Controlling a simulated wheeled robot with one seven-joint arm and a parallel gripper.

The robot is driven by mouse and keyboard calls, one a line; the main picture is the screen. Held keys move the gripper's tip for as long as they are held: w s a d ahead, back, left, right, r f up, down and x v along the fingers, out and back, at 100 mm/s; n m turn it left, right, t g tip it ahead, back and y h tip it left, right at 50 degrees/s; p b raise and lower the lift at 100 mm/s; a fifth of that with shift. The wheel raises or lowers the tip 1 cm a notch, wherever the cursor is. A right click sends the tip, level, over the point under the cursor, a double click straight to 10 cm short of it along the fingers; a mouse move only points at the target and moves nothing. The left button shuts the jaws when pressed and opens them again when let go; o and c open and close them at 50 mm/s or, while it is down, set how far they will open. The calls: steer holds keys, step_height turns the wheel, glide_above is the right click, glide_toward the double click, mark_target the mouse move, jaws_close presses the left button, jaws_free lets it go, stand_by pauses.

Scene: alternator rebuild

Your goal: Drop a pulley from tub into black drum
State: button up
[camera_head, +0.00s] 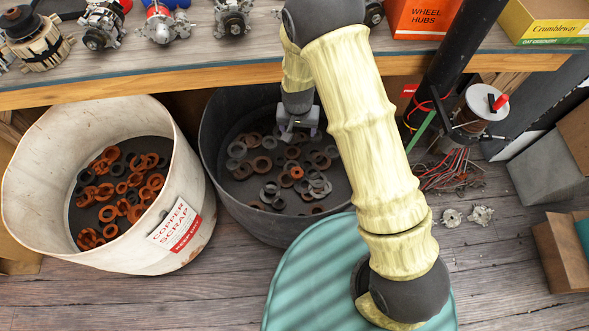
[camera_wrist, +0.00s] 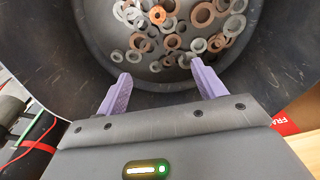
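The black drum (camera_head: 255,222) stands under the bench, with several grey, dark and rusty-brown ring-shaped parts (camera_head: 320,187) on its floor. The white tub (camera_head: 125,255), labelled "COPPER SCRAP", stands to its left and holds several orange-copper and dark rings (camera_head: 155,181). Which rings are pulleys I cannot tell. My gripper (camera_head: 299,133) hangs over the black drum's opening. In the wrist view my gripper (camera_wrist: 160,75) has its two purple fingers wide apart with nothing between them. Beyond the fingertips lie the drum's rings (camera_wrist: 172,42), apart from the fingers.
The wooden bench (camera_head: 180,72) overhangs both containers at the back and carries alternator parts and a "WHEEL HUBS" box (camera_head: 424,17). A wire spool (camera_head: 478,108) and loose wires stand right of my arm. Two small metal parts (camera_head: 482,214) lie on the floor there.

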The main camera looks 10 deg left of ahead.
step_height(320, 180, up, 17)
steer(key=s+p, duration=0.2)
steer(key=shift+r, duration=0.15)
stand_by(0.3)
stand_by(0.8)
steer(key=s+d+r, duration=0.2)
steer(key=s+d, duration=0.2)
steer(key=d, duration=0.4)
steer(key=s+d+r+t, duration=0.1)
steer(key=s+d+r, duration=0.15)
steer(key=d, duration=0.45)
steer(key=s+d+r, duration=0.2)
steer(key=s+d, duration=0.2)
steer(key=d, duration=0.4)
steer(key=w+p+v, duration=0.1)
steer(key=p+v, duration=0.7)
steer(key=p, duration=0.1)
steer(key=w+p+v, duration=0.2)
steer(key=p+v, duration=0.7)
steer(key=shift+r+m, duration=0.3)
steer(key=shift+r, duration=0.15)
